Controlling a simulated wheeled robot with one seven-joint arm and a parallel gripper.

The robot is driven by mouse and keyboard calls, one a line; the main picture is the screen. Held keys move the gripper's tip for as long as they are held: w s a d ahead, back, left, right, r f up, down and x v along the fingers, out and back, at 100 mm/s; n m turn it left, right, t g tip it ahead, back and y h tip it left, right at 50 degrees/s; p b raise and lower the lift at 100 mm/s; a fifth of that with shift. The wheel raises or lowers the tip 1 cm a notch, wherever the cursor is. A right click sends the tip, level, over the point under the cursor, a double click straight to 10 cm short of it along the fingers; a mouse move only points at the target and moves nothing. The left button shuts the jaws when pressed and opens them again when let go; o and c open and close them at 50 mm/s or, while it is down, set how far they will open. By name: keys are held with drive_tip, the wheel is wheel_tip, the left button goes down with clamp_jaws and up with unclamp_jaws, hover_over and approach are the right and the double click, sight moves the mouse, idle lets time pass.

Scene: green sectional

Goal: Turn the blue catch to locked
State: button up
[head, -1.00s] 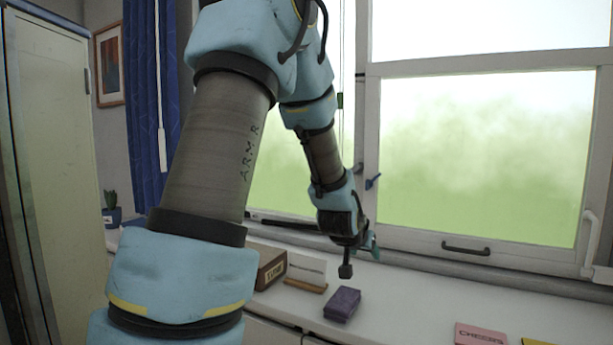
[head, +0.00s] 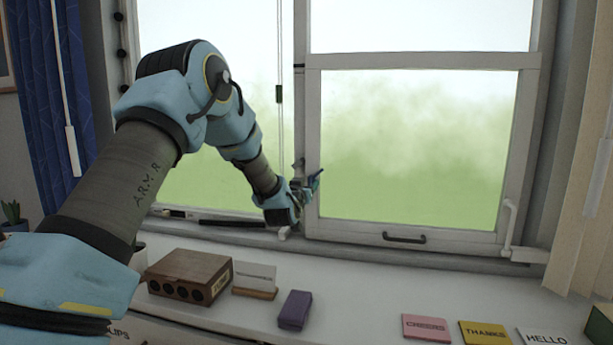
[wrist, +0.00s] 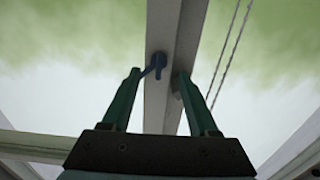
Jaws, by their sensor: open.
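The blue catch (head: 319,173) is on the upright white window post, at the left edge of the right-hand pane. In the wrist view the catch (wrist: 157,62) shows between my two green fingers, nearer the left one. Its arm slants down-left to the left fingertip; I cannot tell whether they touch. My gripper (wrist: 160,74) is open, its fingers spread to either side of the catch. In the head view my gripper (head: 305,186) is right at the post, partly covering the catch's surroundings.
A grey lever (head: 299,166) sits on the post beside the catch. The window has a dark pull handle (head: 404,238) and a white stay (head: 509,225). On the counter are a brown box (head: 187,274), a purple block (head: 295,310) and pink (head: 426,327) and yellow cards (head: 484,333).

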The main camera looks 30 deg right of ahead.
sight(309, 181)
drive_tip(key=shift+p+x, duration=0.45)
drive_tip(key=shift+x, duration=1.15)
clamp_jaws()
